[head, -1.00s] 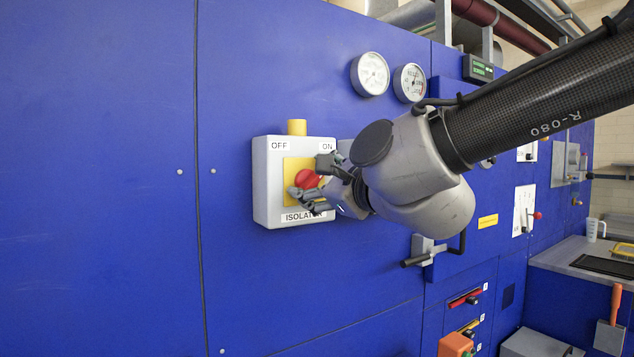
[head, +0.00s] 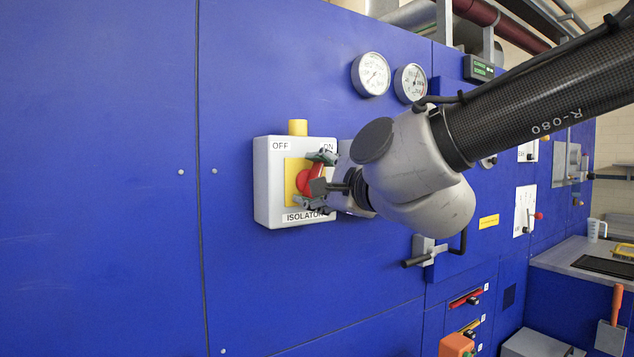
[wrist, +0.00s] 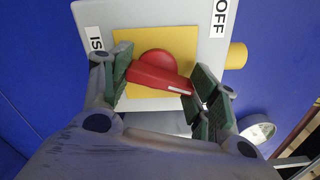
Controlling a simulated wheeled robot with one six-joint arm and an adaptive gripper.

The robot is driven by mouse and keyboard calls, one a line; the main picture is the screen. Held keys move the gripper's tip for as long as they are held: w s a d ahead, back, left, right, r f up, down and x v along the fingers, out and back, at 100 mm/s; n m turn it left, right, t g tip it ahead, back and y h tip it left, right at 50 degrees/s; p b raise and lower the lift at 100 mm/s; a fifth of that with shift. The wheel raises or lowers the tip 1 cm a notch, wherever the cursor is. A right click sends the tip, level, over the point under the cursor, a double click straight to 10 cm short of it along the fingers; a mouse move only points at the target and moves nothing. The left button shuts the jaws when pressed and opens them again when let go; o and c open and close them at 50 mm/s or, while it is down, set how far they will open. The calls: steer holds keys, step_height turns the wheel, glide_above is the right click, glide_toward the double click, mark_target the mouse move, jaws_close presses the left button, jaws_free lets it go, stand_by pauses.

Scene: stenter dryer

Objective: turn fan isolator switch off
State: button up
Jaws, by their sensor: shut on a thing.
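The isolator switch is a light grey box (head: 266,185) on the blue panel, marked OFF at top left, ON at top right and ISOLATOR below. Its red rotary handle (head: 306,182) sits on a yellow plate (head: 290,178). The handle's white-marked end points up and right, toward ON. My gripper (head: 317,180) is at the handle, one finger above and one below, shut on it. In the wrist view the red handle (wrist: 158,76) lies between the two green-padded fingers. The ON label is partly covered by the upper finger.
A yellow cylinder (head: 297,127) stands on top of the box. Two round gauges (head: 371,74) are up and right. A black-handled lever (head: 425,251) and an orange box (head: 456,345) are lower right. The panel left of the switch is clear.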

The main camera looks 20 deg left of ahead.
steer(key=n, duration=0.6)
steer(key=shift+r+n, duration=0.25)
steer(key=shift+n, duration=0.05)
steer(key=n, duration=0.6)
steer(key=shift+s+a, duration=0.1)
steer(key=shift+r+n, duration=0.1)
steer(key=shift+n, duration=0.2)
steer(key=o, duration=0.9)
steer(key=shift+o, duration=0.9)
steer(key=shift+s+f, duration=0.1)
steer(key=shift+f, duration=0.1)
steer(key=v, duration=1.2)
